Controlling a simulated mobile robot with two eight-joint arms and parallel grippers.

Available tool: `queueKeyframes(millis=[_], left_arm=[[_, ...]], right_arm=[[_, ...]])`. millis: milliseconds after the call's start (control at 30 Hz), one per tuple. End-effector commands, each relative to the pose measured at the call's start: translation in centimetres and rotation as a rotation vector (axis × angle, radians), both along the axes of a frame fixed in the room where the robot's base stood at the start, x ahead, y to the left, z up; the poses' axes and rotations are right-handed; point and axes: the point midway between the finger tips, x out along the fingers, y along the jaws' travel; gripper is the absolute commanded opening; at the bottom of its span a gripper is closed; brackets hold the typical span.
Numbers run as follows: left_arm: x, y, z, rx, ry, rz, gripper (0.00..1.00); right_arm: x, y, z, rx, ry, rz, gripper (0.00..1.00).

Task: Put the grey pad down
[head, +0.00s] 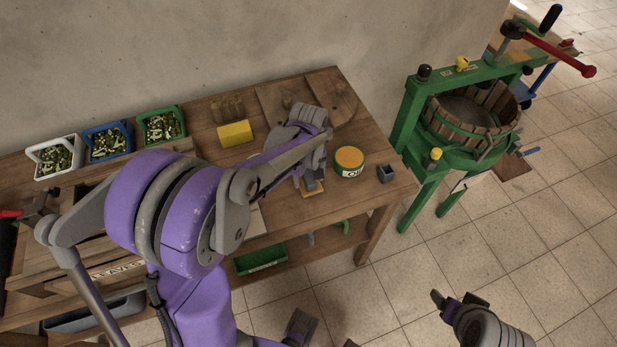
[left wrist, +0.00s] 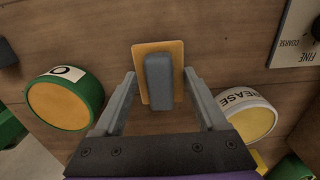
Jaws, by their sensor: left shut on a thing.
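The grey pad (left wrist: 160,80) shows in the left wrist view as a grey block on an orange-yellow plate (left wrist: 160,48). I cannot tell whether the plate touches the bench top. My right gripper (head: 460,303) hangs over the floor at lower right, away from the bench; its jaw opening is unclear.
A green oil tin (head: 349,162) and a small dark box (head: 387,174) stand right of the left gripper. A grease tin (left wrist: 246,115) and a FINE/COARSE plate (left wrist: 297,32) lie near. A yellow block (head: 235,133) and crates of leaves (head: 162,126) are behind. A green press (head: 418,120) stands right.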

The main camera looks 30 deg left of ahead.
Motion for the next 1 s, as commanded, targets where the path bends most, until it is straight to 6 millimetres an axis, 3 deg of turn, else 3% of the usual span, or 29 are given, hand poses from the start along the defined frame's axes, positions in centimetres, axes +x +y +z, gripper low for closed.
queueKeyframes(millis=[400, 433, 567, 833, 1000], left_arm=[[0.0, 0.0, -0.8, 0.0, 0.0, 0.0, 0.22], [0.0, 0.0, -0.7, 0.0, 0.0, 0.0, 0.78], [0.0, 0.0, -0.6, 0.0, 0.0, 0.0, 1.0], [0.0, 0.0, -0.4, 0.0, 0.0, 0.0, 1.0], [0.0, 0.0, 1.5, 0.0, 0.0, 0.0, 1.0]], right_arm=[[-0.1, 0.0, -0.4, 0.0, 0.002, 0.0, 0.76], [-0.1, 0.0, -0.4, 0.0, 0.002, 0.0, 0.76], [-0.1, 0.0, -0.3, 0.0, 0.001, 0.0, 0.76], [0.0, 0.0, -0.1, 0.0, 0.001, 0.0, 0.76], [0.1, 0.0, 0.3, 0.0, -0.001, 0.0, 0.76]])
